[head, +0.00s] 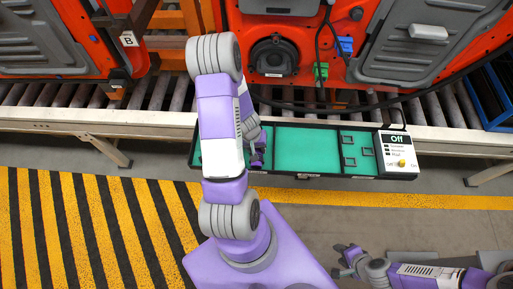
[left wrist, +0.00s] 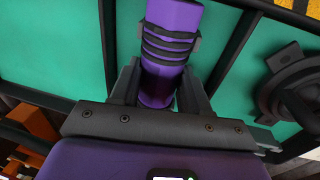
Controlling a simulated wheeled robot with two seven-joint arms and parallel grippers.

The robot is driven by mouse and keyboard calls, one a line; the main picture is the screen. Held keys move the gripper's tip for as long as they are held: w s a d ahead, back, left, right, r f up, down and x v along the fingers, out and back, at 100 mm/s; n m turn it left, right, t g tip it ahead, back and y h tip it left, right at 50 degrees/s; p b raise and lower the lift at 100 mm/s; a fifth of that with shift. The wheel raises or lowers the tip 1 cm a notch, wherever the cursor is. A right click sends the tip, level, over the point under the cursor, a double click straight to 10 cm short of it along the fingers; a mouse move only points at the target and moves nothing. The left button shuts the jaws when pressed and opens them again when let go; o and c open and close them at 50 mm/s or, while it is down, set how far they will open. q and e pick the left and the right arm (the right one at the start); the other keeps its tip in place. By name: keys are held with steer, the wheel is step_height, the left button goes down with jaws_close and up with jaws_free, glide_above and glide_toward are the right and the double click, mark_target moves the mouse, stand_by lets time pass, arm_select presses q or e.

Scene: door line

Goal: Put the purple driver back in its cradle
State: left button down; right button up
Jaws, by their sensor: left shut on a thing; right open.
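The purple driver (left wrist: 172,45), a purple cylinder with dark ribbed bands, is held between the fingers of my left gripper (left wrist: 158,92) in the left wrist view. In the head view my left gripper (head: 257,150) hangs over the left part of the black-rimmed, teal-lined tray (head: 305,142). A dark round holder (left wrist: 295,90) shows at the right of the left wrist view, apart from the driver; I cannot tell if it is the cradle. My arm hides part of the tray's left end in the head view. My right gripper (head: 345,261) is open and empty above the floor.
A white panel (head: 398,154) reading "Off", with a yellow knob, stands at the tray's right end. Small dark square holders (head: 348,150) sit in the tray's right part. A roller conveyor (head: 60,95) and orange doors (head: 320,70) with hanging cables lie behind.

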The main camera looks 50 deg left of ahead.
arm_select(q)
steer(key=shift+d+f, duration=0.1)
steer(key=shift+f, duration=0.15)
steer(key=shift+c, duration=2.3)
jaws_free()
steer(key=shift+r, duration=0.15)
steer(key=r+p, duration=0.1)
steer(key=r, duration=0.1)
steer(key=r+p, duration=0.1)
steer(key=r, duration=0.2)
steer(key=s+r+p, duration=0.1)
steer(key=r+p, duration=0.1)
steer(key=shift+s+a+r, duration=0.1)
steer(key=shift+a+r, duration=0.05)
steer(key=shift+a, duration=0.2)
